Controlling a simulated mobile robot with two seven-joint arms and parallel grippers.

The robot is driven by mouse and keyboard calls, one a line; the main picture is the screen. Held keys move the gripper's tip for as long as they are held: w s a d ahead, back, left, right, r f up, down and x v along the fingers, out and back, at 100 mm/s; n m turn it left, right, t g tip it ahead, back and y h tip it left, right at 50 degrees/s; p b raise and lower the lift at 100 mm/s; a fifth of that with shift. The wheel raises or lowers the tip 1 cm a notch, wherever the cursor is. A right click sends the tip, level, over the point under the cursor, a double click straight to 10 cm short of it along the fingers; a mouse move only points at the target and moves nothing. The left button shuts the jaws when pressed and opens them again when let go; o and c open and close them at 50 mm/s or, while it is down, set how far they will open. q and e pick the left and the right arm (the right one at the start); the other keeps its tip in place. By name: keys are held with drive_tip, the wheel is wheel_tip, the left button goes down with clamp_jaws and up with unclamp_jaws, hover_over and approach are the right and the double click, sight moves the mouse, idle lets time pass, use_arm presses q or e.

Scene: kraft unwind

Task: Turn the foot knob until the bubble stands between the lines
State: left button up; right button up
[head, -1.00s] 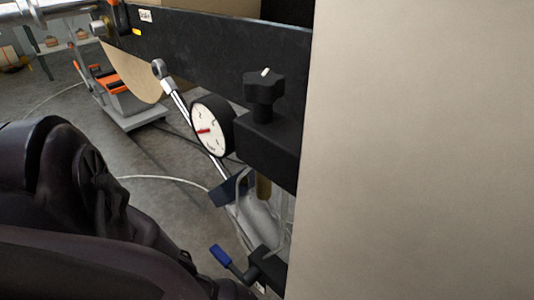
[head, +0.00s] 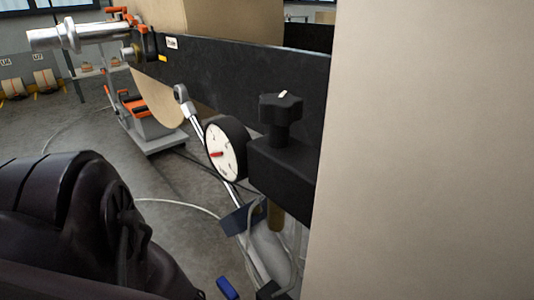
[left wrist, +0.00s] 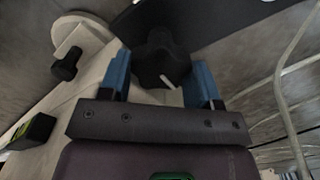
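In the left wrist view a black lobed knob (left wrist: 154,60) with a white mark lies between and just beyond the blue fingertips of my left gripper (left wrist: 161,66). The fingers are apart, and a gap shows beside the knob; contact cannot be told. In the head view a black star knob (head: 281,107) with a white mark stands on a black block, with no gripper at it. I cannot tell whether both views show the same knob. No bubble or level lines are discernible. My left gripper is out of the head view, and my right gripper is in neither view.
A round dial gauge (head: 225,149) with a red needle sits beside the black block (head: 285,165) below a black beam (head: 240,75). A large beige surface (head: 425,150) fills the right side. A second black knob (left wrist: 67,65) shows in the wrist view.

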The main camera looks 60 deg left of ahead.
use_arm(q)
drive_tip(key=shift+m, duration=2.5)
drive_tip(key=o, duration=0.6)
drive_tip(key=shift+o, duration=0.2)
